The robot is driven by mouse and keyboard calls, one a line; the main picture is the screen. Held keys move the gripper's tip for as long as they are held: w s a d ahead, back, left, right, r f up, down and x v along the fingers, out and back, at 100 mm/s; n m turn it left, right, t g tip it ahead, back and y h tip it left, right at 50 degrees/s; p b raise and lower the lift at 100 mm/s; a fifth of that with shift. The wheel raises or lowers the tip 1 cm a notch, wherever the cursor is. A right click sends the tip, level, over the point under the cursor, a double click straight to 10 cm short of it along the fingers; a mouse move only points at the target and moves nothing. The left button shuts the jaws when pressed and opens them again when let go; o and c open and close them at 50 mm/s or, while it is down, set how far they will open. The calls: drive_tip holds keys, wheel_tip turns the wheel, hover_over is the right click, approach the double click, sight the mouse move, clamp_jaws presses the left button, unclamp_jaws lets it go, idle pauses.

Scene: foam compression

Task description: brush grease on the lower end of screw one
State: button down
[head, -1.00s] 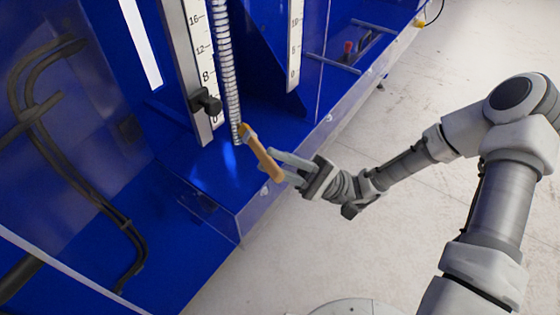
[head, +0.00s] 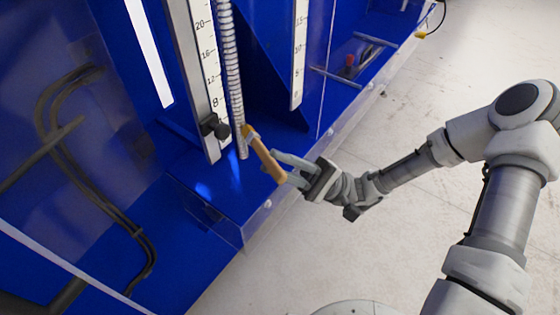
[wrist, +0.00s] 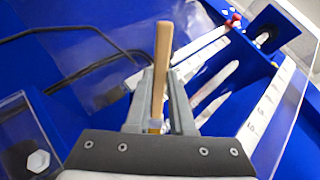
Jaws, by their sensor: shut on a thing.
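Screw one (head: 235,85) is a silvery threaded rod that stands upright beside a ruled scale in the blue machine. Its lower end (head: 242,150) shows just above the blue floor of the machine. My gripper (head: 284,172) is shut on a brush with a wooden handle (head: 266,160). The brush is tilted, with its head at the upper left against or just in front of the screw near its lower end; I cannot tell if it touches. In the wrist view the wooden handle (wrist: 161,70) stands up between the fingers, and the bristles are hidden.
A ruled scale (head: 203,80) with a black clamp knob (head: 217,128) stands left of the screw. A second scale (head: 298,60) is to the right. A clear panel (head: 285,180) edges the machine's front. Dark cables (head: 100,200) hang at left. The pale floor (head: 420,90) at right is free.

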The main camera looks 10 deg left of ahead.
drive_tip(key=shift+r+p, duration=3.55)
drive_tip(key=shift+r, duration=0.15)
wheel_tip(320, 180, down, 12)
drive_tip(key=b, duration=0.6)
drive_tip(key=shift+b, duration=0.4)
drive_tip(key=shift+a+r, duration=0.1)
drive_tip(key=shift+s+d+p, duration=0.15)
drive_tip(key=shift+s+d, duration=0.2)
drive_tip(key=shift+d, duration=0.55)
drive_tip(key=shift+s+d+p, duration=0.15)
drive_tip(key=shift+s+d, duration=0.25)
drive_tip(key=shift+d, duration=0.55)
drive_tip(key=shift+s+d+p, duration=0.15)
drive_tip(key=shift+s+d, duration=0.2)
drive_tip(key=shift+d, duration=0.55)
drive_tip(key=shift+d, duration=0.1)
drive_tip(key=d, duration=0.1)
drive_tip(key=s+d, duration=0.1)
drive_tip(key=shift+s+d+p, duration=0.1)
drive_tip(key=shift+d+p, duration=0.2)
drive_tip(key=shift+p, duration=0.05)
